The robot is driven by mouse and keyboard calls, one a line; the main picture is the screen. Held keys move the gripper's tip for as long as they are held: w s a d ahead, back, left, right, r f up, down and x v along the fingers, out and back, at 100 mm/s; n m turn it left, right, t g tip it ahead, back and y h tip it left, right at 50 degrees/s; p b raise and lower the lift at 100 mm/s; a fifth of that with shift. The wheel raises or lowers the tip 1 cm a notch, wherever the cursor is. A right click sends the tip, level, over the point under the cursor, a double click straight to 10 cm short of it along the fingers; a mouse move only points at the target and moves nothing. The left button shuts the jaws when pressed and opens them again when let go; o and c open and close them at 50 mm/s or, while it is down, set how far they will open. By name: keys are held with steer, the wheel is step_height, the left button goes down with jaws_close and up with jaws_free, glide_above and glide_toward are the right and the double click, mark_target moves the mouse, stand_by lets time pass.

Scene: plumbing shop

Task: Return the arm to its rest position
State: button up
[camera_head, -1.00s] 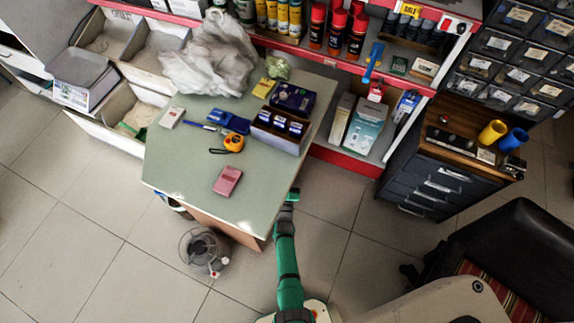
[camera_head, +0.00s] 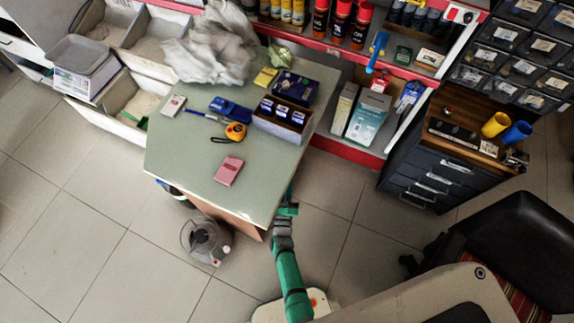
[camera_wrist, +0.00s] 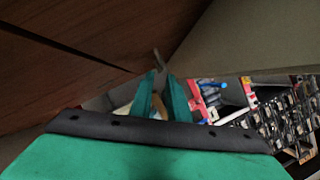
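My green arm (camera_head: 290,270) reaches up from my base in the head view. My gripper (camera_wrist: 160,95) is at the right edge of the green-topped table (camera_head: 190,155), beside and apparently below the tabletop. In the head view its tip is small and partly hidden by the table edge.
A brown wooden panel (camera_wrist: 90,40) lies close to my gripper in the wrist view. A pink box (camera_head: 228,171) and several small goods lie on the table. A dark drawer cabinet (camera_head: 425,180) and a black chair (camera_head: 520,240) stand right. Floor between is clear.

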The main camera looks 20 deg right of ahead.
steer(key=shift+v, duration=0.8)
